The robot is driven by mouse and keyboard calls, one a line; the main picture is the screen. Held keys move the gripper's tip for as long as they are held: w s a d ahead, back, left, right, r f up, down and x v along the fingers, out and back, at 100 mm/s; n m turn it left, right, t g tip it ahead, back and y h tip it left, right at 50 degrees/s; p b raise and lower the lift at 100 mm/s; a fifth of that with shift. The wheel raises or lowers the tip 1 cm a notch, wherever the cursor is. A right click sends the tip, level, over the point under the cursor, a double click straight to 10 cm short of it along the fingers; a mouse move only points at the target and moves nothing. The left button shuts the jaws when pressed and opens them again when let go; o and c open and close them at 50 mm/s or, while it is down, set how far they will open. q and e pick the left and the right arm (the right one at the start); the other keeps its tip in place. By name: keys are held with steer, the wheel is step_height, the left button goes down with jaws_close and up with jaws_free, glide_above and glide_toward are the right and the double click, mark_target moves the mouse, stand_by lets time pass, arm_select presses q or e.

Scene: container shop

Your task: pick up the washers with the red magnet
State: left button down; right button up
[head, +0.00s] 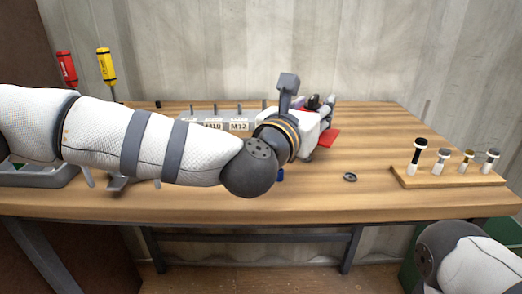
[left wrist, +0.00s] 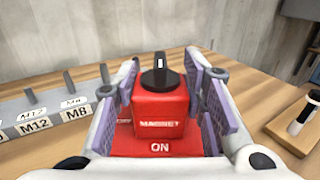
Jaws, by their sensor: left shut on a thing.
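The red magnet (left wrist: 160,108) is a block with a black knob on top, marked MAGNET, with ON on its lower edge. In the left wrist view it sits between the two purple-padded fingers of my left gripper (left wrist: 165,88), which is shut on it. In the head view the gripper (head: 318,115) is over the middle right of the bench, with red parts of the magnet (head: 328,138) showing beside it. A dark washer (head: 350,177) lies flat on the bench, nearer than the magnet and apart from it. My right gripper is out of view.
A grey peg rack (head: 188,126) with M-size labels stands behind my left forearm, left of the gripper. A wooden board (head: 450,178) with several upright bolts is at the right. Red and yellow screwdrivers (head: 106,65) stand at the back left. The bench's back right is clear.

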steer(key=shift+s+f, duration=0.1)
arm_select(q)
steer(key=shift+f, duration=0.1)
steer(key=shift+f+b, duration=0.6)
steer(key=shift+f, duration=0.55)
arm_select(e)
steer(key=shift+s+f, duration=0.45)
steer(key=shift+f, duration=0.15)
arm_select(q)
steer(key=shift+r, duration=0.2)
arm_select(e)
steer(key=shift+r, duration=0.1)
arm_select(q)
steer(key=shift+r+p, duration=2.55)
steer(key=shift+r, duration=3.45)
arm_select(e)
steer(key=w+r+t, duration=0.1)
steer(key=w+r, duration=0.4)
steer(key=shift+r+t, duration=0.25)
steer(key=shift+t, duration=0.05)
arm_select(q)
steer(key=shift+f, duration=0.1)
